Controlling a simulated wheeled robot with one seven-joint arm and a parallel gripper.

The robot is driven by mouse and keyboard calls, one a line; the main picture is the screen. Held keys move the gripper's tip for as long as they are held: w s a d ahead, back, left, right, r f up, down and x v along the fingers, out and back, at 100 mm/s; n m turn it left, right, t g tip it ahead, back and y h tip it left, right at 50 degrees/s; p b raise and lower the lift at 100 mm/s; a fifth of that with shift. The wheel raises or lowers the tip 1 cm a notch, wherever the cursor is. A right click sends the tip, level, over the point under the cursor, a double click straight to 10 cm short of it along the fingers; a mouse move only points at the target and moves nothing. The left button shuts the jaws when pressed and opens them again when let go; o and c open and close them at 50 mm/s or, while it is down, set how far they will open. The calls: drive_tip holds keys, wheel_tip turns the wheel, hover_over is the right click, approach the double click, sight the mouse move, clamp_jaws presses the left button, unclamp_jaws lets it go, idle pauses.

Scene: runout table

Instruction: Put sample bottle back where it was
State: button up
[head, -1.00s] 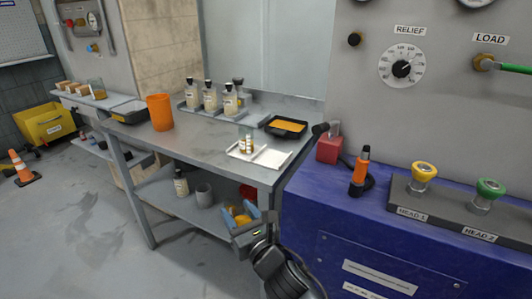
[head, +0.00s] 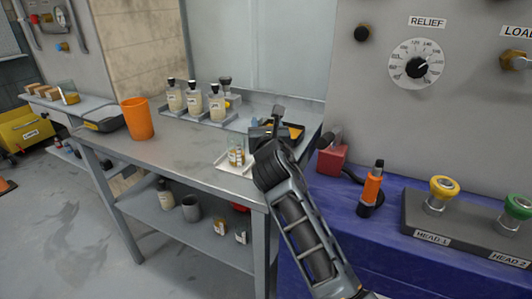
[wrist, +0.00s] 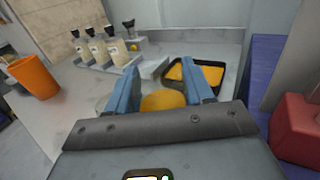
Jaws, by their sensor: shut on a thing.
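My gripper (head: 268,128) is above the work table, just behind and right of the small white tray (head: 226,168). In the wrist view its blue fingers (wrist: 169,92) are shut on a round yellow-orange thing (wrist: 163,101). Most of that thing is hidden by the gripper body, so I cannot tell whether it is the sample bottle. Three pale bottles with dark caps (head: 194,100) stand upright in a grey tray at the back. A similar dark-capped bottle (head: 166,196) stands on the lower shelf.
A black tray with orange contents (wrist: 194,76) lies behind my gripper. An orange cup (head: 138,119) stands at the table's left. The lower shelf holds a grey cup (head: 191,208) and small jars (head: 220,227). A red block (head: 332,160) and blue bench are close on the right.

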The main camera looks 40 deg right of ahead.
drive_tip(key=shift+f+b, duration=0.7)
drive_tip(key=shift+f, duration=2.25)
drive_tip(key=shift+f, duration=0.2)
drive_tip(key=o, duration=1.1)
drive_tip(key=shift+r, duration=0.1)
drive_tip(key=shift+a+r, duration=0.1)
drive_tip(key=shift+r, duration=0.05)
drive_tip(key=v, duration=1.2)
